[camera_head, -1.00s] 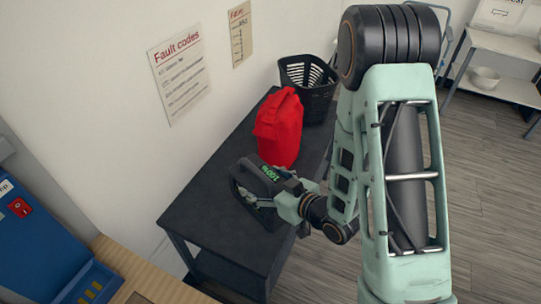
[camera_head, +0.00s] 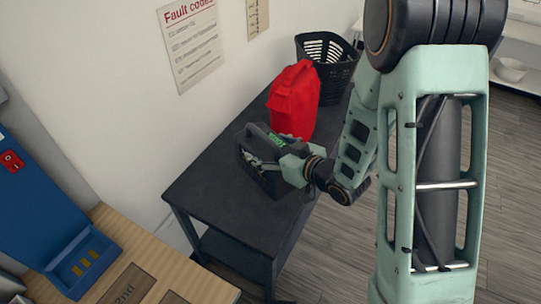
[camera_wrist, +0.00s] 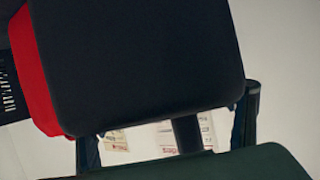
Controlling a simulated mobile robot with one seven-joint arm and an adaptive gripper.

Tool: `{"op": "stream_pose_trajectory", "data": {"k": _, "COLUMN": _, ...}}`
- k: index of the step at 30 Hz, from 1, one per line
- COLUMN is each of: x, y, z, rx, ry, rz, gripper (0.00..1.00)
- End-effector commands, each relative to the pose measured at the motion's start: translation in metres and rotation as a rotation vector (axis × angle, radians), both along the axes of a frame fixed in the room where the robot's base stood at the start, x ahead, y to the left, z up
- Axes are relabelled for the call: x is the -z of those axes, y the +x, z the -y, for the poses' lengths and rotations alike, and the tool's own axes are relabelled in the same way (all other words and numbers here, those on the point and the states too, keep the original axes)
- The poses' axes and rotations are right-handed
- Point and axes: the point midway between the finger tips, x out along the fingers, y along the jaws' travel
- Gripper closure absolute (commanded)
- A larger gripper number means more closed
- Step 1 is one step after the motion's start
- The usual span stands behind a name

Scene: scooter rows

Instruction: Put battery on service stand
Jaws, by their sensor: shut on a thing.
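The battery (camera_head: 268,182) is a dark box with a handle and a green-lit display on top. In the head view it is over the dark table, left of my arm. My gripper (camera_head: 268,164) is shut on it from the right side. Whether its underside touches the table top is not clear. In the wrist view a large dark rounded face (camera_wrist: 140,65), apparently the battery, fills the upper middle. Which furniture is the service stand is not certain; the dark table (camera_head: 215,190) is the surface under the battery.
A blue machine (camera_head: 40,215) with a contact slot and a wooden counter (camera_head: 150,270) are at lower left. The table's front left is bare.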

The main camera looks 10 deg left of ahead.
Motion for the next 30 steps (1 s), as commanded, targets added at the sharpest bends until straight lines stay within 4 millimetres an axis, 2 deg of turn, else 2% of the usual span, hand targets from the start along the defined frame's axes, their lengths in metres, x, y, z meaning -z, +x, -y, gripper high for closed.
{"op": "stream_pose_trajectory", "data": {"k": 7, "x": 0.017, "y": 0.042, "z": -0.020, "rx": -0.002, "ry": 0.007, "rz": 0.010, "gripper": 0.83}}
{"op": "stream_pose_trajectory", "data": {"k": 9, "x": 0.033, "y": 0.050, "z": -0.023, "rx": -0.002, "ry": 0.007, "rz": 0.009, "gripper": 0.82}}
{"op": "stream_pose_trajectory", "data": {"k": 13, "x": 0.051, "y": 0.065, "z": -0.029, "rx": -0.001, "ry": 0.007, "rz": 0.010, "gripper": 0.82}}
{"op": "stream_pose_trajectory", "data": {"k": 25, "x": 0.069, "y": 0.082, "z": -0.036, "rx": -0.001, "ry": 0.008, "rz": 0.009, "gripper": 0.82}}
{"op": "stream_pose_trajectory", "data": {"k": 30, "x": 0.088, "y": 0.086, "z": -0.038, "rx": -0.002, "ry": 0.007, "rz": 0.009, "gripper": 0.82}}
